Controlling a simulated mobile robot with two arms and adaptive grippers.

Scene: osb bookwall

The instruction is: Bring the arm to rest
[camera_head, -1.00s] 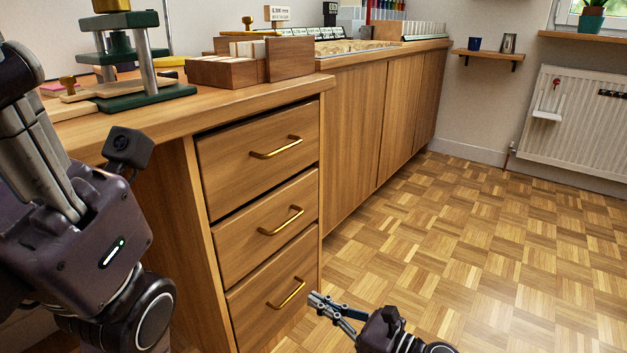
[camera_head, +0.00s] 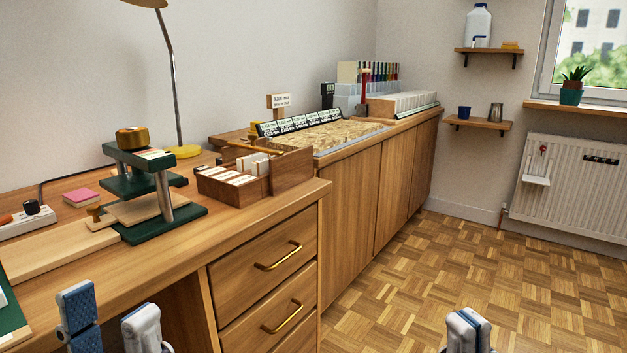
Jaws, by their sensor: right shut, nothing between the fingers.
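My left gripper (camera_head: 108,314) shows at the bottom left, in front of the wooden desk. Its two fingers stand apart with nothing visible between them, one showing a blue pad. My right gripper (camera_head: 468,326) shows at the bottom, right of centre, over the parquet floor. Its fingers are together and hold nothing. Most of both arms is below the picture edge.
The desk (camera_head: 75,292) carries a green press (camera_head: 165,228), a wooden box of cards (camera_head: 233,190) and a lamp (camera_head: 172,80). Drawers (camera_head: 265,262) with brass handles are shut. Parquet floor (camera_head: 530,280) is clear at the right, before the radiator (camera_head: 578,190).

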